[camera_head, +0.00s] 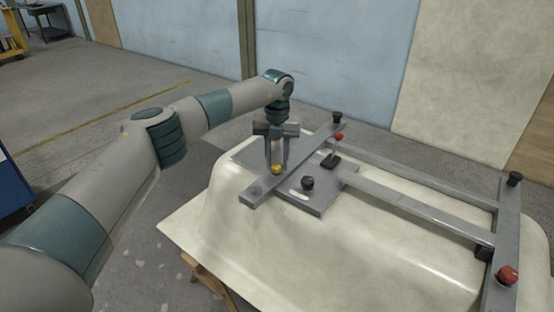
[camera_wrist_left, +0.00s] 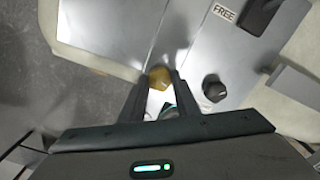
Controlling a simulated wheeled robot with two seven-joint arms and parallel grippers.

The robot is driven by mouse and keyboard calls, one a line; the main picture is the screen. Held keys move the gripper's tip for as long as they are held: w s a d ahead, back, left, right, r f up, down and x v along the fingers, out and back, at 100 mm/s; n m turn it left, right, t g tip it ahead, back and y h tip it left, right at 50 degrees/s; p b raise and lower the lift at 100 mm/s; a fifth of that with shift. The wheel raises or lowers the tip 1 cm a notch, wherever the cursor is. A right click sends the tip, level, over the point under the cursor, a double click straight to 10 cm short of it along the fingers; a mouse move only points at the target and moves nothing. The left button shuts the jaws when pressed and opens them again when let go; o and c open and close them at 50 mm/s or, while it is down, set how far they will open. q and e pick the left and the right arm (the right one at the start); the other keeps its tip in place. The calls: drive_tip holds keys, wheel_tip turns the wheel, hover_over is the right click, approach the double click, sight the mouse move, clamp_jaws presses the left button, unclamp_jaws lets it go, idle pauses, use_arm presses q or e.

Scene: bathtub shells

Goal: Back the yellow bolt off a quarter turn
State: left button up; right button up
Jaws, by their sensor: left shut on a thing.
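The yellow bolt (camera_head: 277,169) stands on the grey metal bar of the frame on the upturned tub shell (camera_head: 260,240). My left gripper (camera_head: 277,163) comes down on it from above, with its fingers shut on the bolt's head. In the left wrist view the yellow bolt (camera_wrist_left: 159,78) shows between the fingertips of the left gripper (camera_wrist_left: 160,85). The lower part of the bolt is hidden. My right gripper is in neither view.
A black knob (camera_head: 307,183) stands on the plate close to the bolt. A plate label in the wrist view reads "FREE" (camera_wrist_left: 224,13). A wooden trestle (camera_head: 208,279) supports the shell.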

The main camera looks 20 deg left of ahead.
use_arm(q)
drive_tip(key=shift+r+n, duration=0.1)
drive_tip(key=shift+n, duration=0.9)
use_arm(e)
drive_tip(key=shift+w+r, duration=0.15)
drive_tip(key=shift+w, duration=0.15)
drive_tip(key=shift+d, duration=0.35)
